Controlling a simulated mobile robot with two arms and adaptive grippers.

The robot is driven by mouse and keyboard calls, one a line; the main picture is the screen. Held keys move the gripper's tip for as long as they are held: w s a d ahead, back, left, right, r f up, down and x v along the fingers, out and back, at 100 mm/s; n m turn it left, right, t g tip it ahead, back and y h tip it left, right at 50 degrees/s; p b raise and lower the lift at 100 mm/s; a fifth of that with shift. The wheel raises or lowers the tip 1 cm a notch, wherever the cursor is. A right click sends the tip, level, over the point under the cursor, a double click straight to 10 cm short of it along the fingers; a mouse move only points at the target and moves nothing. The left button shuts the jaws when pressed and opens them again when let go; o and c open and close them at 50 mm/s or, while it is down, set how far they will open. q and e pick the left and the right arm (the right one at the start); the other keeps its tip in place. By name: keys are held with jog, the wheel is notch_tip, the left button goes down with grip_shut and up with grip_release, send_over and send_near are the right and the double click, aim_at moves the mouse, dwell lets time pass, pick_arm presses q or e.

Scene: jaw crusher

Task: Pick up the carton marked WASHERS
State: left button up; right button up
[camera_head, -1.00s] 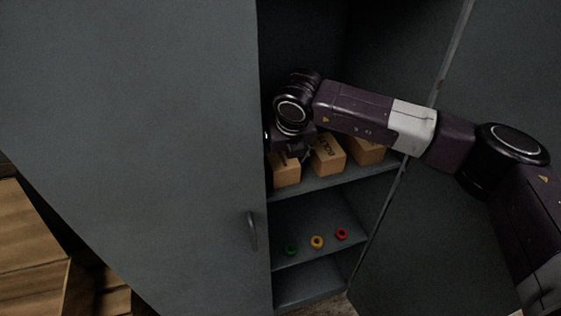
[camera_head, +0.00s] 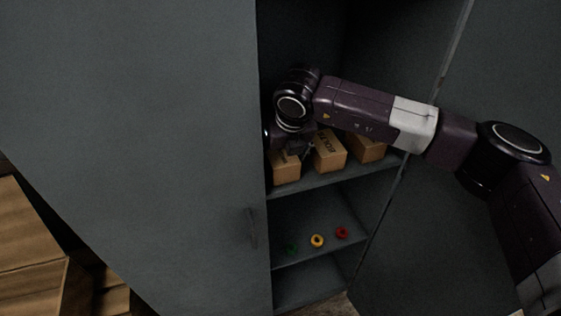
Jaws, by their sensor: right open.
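Three brown cartons stand in a row on the upper shelf of the open cabinet. The left carton (camera_head: 286,174) is partly covered by my right gripper, and no marking on it can be read. The middle carton (camera_head: 330,160) has dark lettering on top that looks like BOLTS. The right carton (camera_head: 368,151) is partly behind my right arm and its marking is hidden. I cannot read WASHERS on any of them. My right gripper (camera_head: 298,152) is open, pointing down just above the left carton; whether it touches is unclear. My left gripper is out of view.
The cabinet's left door (camera_head: 150,130) stands close to my right gripper's left side. The right door (camera_head: 420,235) is open too. Brown boxes (camera_head: 30,240) are at lower left.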

dwell(0.4)
jog(key=c, duration=1.7)
